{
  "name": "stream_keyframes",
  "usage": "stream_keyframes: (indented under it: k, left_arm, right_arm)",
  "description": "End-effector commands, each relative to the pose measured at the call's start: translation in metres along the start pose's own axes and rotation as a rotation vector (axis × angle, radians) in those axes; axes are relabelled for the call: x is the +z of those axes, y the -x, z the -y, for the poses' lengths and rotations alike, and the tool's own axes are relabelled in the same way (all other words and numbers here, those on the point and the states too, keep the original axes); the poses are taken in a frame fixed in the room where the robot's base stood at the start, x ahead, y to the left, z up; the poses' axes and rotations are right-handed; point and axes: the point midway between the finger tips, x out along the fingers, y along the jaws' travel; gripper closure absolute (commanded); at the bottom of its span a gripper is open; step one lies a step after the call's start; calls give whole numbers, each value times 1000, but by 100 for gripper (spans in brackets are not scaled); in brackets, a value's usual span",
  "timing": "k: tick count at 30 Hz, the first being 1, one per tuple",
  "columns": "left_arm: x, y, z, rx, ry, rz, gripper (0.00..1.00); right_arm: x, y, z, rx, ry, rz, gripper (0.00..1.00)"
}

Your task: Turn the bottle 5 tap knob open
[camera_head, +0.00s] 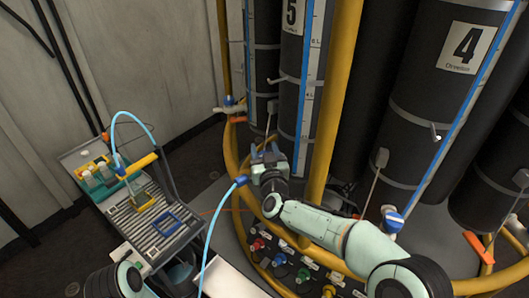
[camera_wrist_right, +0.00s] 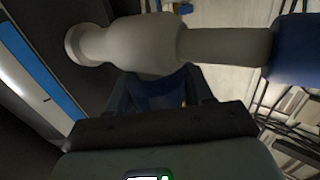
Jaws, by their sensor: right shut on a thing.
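Bottle 5 (camera_head: 290,65) is a tall dark cylinder with a white "5" label and a blue level strip, upright at the top centre of the head view. My right gripper (camera_head: 268,153) is at its lower end, and its jaws hide most of the tap there. In the right wrist view, the pale tap body (camera_wrist_right: 135,44) runs across the top, with a blue part at its right end. The dark fingers are shut on the blue tap knob (camera_wrist_right: 165,87) just below the body; the knob is partly hidden. My left gripper is out of view.
Bottle 4 (camera_head: 440,95) stands to the right, with a blue-handled tap (camera_head: 393,220) low down. A yellow pipe (camera_head: 336,95) rises close to my right gripper. A blue hose (camera_head: 211,235) hangs beside it. A tool cart (camera_head: 150,215) stands at left. Coloured valves are on the floor panel.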

Motion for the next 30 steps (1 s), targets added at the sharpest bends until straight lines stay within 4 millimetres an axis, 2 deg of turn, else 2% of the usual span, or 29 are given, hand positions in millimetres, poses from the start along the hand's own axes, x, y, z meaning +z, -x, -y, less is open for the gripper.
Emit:
stream_keyframes:
  k: [1, 2, 3, 11, 16, 20, 30]
  left_arm:
    - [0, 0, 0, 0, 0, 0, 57]
    - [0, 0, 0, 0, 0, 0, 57]
    - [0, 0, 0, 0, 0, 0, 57]
    - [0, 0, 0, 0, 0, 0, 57]
    - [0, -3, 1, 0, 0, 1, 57]
    - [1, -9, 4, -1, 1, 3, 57]
    - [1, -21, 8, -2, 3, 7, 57]
  right_arm:
    - [-1, 0, 0, 0, 0, -1, 43]
    - [-1, 0, 0, 0, 0, -1, 33]
    - [-1, 0, 0, 1, 0, -1, 29]
    - [0, 0, 0, 1, 0, -1, 29]
    - [0, 11, 0, 1, 0, -1, 29]
    - [0, 33, 0, 0, 0, -1, 29]
    - [0, 105, 0, 0, 0, -1, 29]
